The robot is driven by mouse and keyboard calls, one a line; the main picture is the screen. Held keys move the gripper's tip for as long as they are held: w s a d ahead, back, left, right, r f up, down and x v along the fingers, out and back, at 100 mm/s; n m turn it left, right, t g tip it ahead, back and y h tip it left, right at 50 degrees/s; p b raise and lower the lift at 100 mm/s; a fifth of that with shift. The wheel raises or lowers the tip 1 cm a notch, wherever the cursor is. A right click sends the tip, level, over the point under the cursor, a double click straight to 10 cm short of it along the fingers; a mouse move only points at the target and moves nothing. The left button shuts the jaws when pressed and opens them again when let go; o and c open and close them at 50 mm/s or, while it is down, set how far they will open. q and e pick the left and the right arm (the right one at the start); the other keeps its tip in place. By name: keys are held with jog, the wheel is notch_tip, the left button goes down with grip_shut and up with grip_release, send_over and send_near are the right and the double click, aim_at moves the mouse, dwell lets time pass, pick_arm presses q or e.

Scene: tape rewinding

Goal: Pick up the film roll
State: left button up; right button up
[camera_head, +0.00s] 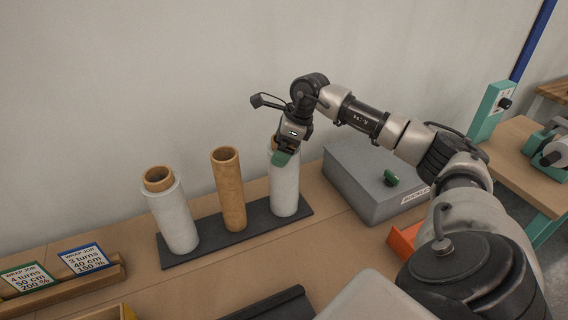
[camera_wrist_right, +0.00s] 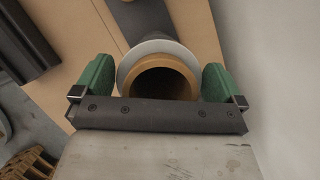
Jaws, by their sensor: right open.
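Two white film rolls stand upright on a dark base strip (camera_head: 241,237). One film roll (camera_head: 174,219) is at the left end, with a brown core showing at its top. The other film roll (camera_head: 285,188) is at the right end, directly under my right gripper (camera_head: 287,152). In the right wrist view, that roll's white rim and brown core (camera_wrist_right: 160,78) lie between the two green fingers of my right gripper (camera_wrist_right: 161,85). The fingers are open on either side, with a gap at least on the right side. A bare brown core (camera_head: 229,190) stands between the rolls. My left gripper is not in view.
A grey box (camera_head: 363,190) with a green knob stands right of the strip, with an orange bin (camera_head: 403,243) in front of it. Job cards (camera_head: 84,258) stand in a wooden holder at the left. The wall is close behind the table.

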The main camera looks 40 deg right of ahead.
jog(key=shift+f, duration=0.1)
jog(key=shift+c, duration=0.5)
jog(key=c, duration=1.2)
jog(key=shift+w, duration=0.1)
jog(key=shift+c, duration=0.9)
jog(key=shift+r, duration=0.25)
